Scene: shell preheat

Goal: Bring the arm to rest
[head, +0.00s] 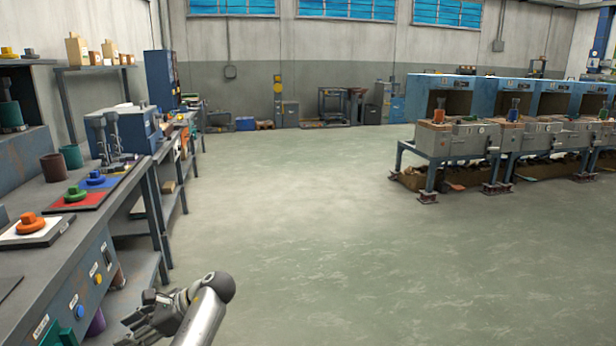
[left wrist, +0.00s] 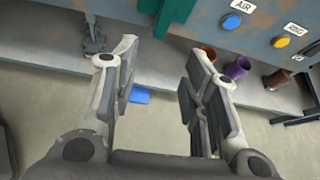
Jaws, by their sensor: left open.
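My left gripper (head: 148,318) is at the bottom of the head view, beside the front of the left workbench (head: 60,270) and over the floor. In the left wrist view its two fingers (left wrist: 160,75) stand wide apart with nothing between them. The bench front faces it there, with a blue button (left wrist: 232,21) under an AIR label and a yellow button (left wrist: 281,41). My right gripper is not in view.
A brown cup (left wrist: 209,52), a purple cup (left wrist: 238,68) and a rusty cup (left wrist: 278,78) are on the lower shelf. Orange (head: 30,221) and green (head: 75,192) knobbed parts lie on the bench. Blue furnaces (head: 424,90) stand at right. The middle floor (head: 300,210) is clear.

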